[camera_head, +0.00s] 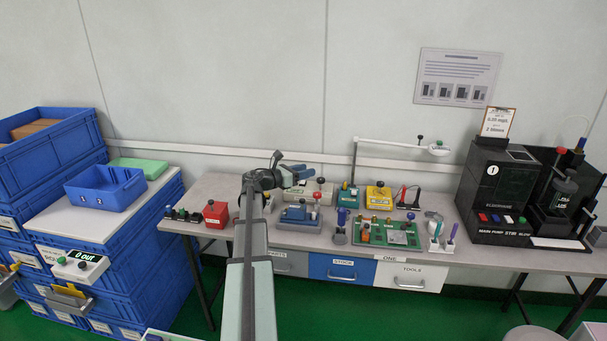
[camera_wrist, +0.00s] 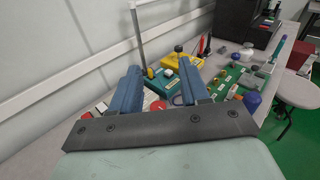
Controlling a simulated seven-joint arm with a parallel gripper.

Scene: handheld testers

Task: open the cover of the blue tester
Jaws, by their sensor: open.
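The blue tester (camera_head: 298,216) sits on the bench in the head view, below and slightly right of my gripper. It is a low blue-grey block; a red knob stands by its right end. Whether its cover is shut is too small to tell. My gripper (camera_head: 301,174) is raised above the back of the bench, apart from the tester, its two blue fingers pointing right. In the wrist view my gripper (camera_wrist: 159,68) is open, with nothing held between its fingers. I cannot make out the blue tester there; the gripper hides part of the bench.
A teal tester (camera_head: 347,196), a yellow tester (camera_head: 378,197) and a green board (camera_head: 388,234) stand to the right. A red tester (camera_head: 216,213) is at the left. A thin-armed lamp (camera_head: 390,144) rises behind. A black machine (camera_head: 492,190) fills the right end.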

